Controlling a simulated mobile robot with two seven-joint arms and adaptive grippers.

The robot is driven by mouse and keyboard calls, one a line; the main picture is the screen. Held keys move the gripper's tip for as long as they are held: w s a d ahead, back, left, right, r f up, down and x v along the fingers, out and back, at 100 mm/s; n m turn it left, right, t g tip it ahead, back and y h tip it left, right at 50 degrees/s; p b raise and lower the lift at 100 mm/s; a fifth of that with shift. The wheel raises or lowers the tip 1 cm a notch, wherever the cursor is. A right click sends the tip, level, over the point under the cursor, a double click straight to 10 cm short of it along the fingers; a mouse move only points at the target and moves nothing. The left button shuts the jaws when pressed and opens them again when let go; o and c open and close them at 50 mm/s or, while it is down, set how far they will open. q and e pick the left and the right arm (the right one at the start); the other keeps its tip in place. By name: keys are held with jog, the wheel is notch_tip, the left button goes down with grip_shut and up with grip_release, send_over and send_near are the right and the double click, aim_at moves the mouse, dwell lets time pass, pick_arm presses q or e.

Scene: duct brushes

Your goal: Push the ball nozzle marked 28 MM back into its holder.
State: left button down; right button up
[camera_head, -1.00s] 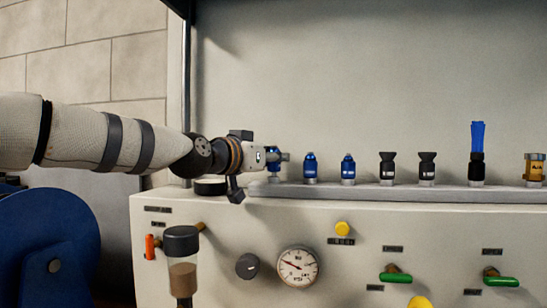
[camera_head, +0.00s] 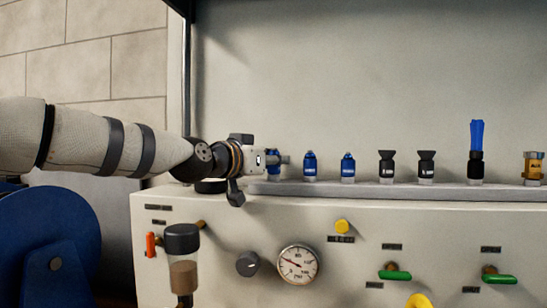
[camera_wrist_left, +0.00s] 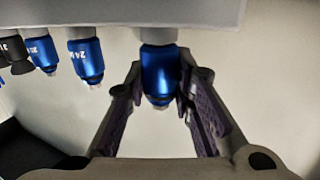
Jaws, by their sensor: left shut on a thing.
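A blue nozzle (camera_head: 274,160) stands at the left end of the grey rail, partly hidden behind my left gripper (camera_head: 284,159). In the left wrist view, which looks upside down, the same blue nozzle (camera_wrist_left: 160,72) is upright in line with the rail, its grey neck close against the rail. My left gripper (camera_wrist_left: 163,85) is shut on it, a finger on each side. Its marking does not show, so I cannot read 28 MM. Whether it is fully seated in its holder I cannot tell. My right gripper is not in view.
Two more blue nozzles (camera_head: 310,166), two black ones (camera_head: 387,167), a blue-topped brush (camera_head: 477,150) and a brass fitting (camera_head: 534,168) stand along the rail (camera_head: 400,190) to the right. A gauge (camera_head: 298,264) and green levers (camera_head: 395,275) sit on the panel below.

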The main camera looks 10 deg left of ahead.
pick_arm(q)
jog(key=c, duration=1.3)
grip_release()
jog(key=v, duration=0.7)
jog(key=shift+r, duration=0.1)
jog(key=shift+s+a, duration=0.1)
jog(key=shift+s, duration=0.15)
